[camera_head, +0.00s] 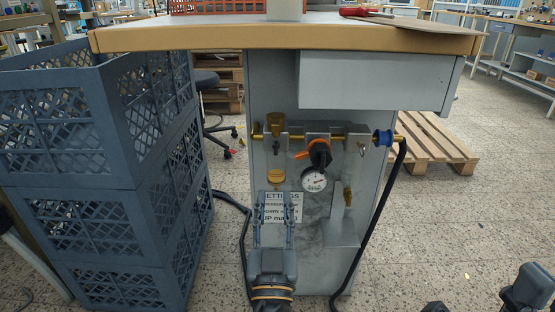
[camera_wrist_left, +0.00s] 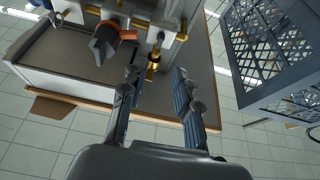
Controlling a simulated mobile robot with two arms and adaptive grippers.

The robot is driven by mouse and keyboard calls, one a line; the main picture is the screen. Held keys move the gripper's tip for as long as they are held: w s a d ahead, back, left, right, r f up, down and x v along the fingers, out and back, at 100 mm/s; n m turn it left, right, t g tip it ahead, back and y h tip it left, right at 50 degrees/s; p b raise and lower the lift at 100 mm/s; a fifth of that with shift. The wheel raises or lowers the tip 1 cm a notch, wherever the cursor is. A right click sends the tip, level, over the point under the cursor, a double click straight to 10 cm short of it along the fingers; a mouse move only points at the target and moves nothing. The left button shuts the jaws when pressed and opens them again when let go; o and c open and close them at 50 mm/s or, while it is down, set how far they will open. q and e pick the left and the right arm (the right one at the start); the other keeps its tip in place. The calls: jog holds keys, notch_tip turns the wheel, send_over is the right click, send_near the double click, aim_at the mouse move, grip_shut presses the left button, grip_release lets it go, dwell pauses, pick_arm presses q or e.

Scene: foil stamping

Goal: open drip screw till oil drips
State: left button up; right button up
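The cabinet front carries a brass air line with fittings. A brass oiler cup (camera_head: 275,122) sits at its left. Below it is a round brass knob (camera_head: 276,176); I cannot tell which part is the drip screw. My left gripper (camera_head: 274,198) points up in front of the label sheet, just below the brass knob. Its two fingers are spread, with nothing between them. In the left wrist view the open fingers (camera_wrist_left: 157,82) frame a small brass fitting (camera_wrist_left: 152,68) beyond their tips. No oil drop shows. Dark parts of my right arm show at the lower right; its fingers cannot be made out.
Right of the oiler are an orange-handled valve (camera_head: 318,154), a pressure gauge (camera_head: 314,180) and a blue fitting (camera_head: 383,138) with a black hose (camera_head: 371,235). Stacked grey crates (camera_head: 90,215) stand close at the left. The tabletop edge (camera_head: 290,38) overhangs the panel.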

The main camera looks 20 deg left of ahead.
aim_at(276, 151)
pick_arm(q)
jog(key=x, duration=1.1)
jog(key=shift+w+p, duration=0.2)
jog(key=shift+p, duration=0.15)
jog(key=shift+f, duration=0.1)
grip_shut()
